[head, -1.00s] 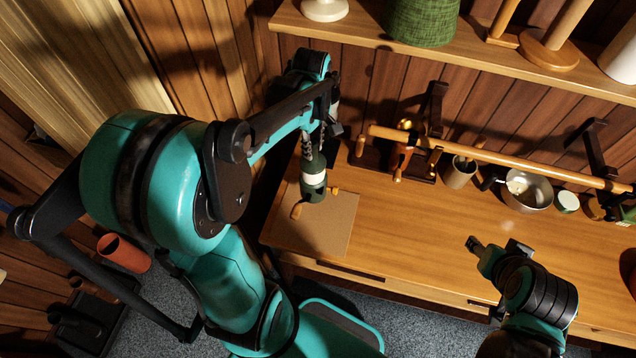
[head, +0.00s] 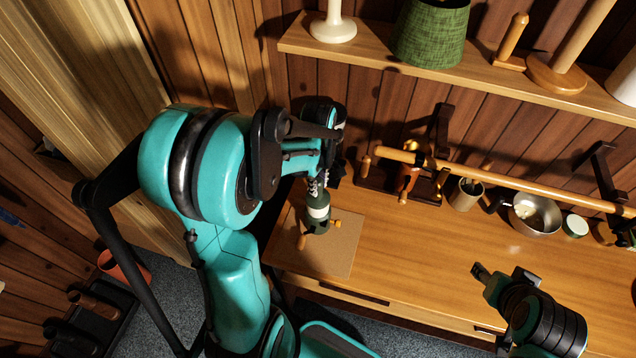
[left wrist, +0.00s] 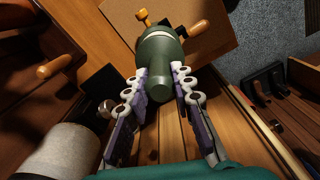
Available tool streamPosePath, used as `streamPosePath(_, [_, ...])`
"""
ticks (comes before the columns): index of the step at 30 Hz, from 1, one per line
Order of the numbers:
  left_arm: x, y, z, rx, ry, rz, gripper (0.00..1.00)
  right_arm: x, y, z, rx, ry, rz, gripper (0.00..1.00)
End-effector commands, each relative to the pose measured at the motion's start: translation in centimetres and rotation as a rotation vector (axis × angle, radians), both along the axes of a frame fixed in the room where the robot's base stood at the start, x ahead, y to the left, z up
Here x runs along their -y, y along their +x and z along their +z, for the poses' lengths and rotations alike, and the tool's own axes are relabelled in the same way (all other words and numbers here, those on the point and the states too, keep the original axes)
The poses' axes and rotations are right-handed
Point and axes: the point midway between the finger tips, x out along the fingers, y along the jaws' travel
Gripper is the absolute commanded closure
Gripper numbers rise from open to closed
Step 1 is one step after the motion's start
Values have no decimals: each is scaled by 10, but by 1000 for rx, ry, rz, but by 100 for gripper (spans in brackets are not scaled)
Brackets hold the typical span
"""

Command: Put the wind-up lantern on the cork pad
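The wind-up lantern (head: 317,213) is dark green with a cream band, a wooden crank and a yellow knob. It looks roughly upright over the cork pad (head: 335,262), a brown square at the table's left end. I cannot tell whether its base touches the pad. My left gripper (head: 314,186) holds it from above. In the left wrist view, the fingers (left wrist: 160,82) lie on both sides of the lantern's narrow green top (left wrist: 160,92), and the pad (left wrist: 215,25) shows beyond. My right gripper (head: 476,270) is over the table's front, away from the lantern; its opening is unclear.
A wooden rail (head: 500,180) on dark brackets runs along the table's back. A shelf (head: 460,76) hangs above. The middle of the table is clear.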

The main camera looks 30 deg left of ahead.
Motion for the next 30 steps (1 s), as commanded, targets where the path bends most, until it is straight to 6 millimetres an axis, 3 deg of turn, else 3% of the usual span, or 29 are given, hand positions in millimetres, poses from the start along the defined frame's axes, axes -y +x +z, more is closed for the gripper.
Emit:
streamPosePath(1, [0, 0, -1, 0, 0, 0, 66, 0, 0, -1, 0, 0, 0, 52])
streamPosePath(3, [0, 0, 0, 0, 0, 0, 55, 0, 0, 0, 0, 0, 0, 52])
streamPosePath(14, [0, 0, 5, 0, 0, 0, 55, 0, 0, 5, 0, 0, 0, 52])
streamPosePath(17, [0, 0, 18, 0, 0, 0, 55, 0, 0, 5, 0, 0, 0, 52])
streamPosePath(30, [0, 1, 107, 0, 0, 0, 55, 0, 0, 15, 0, 0, 0, 52])
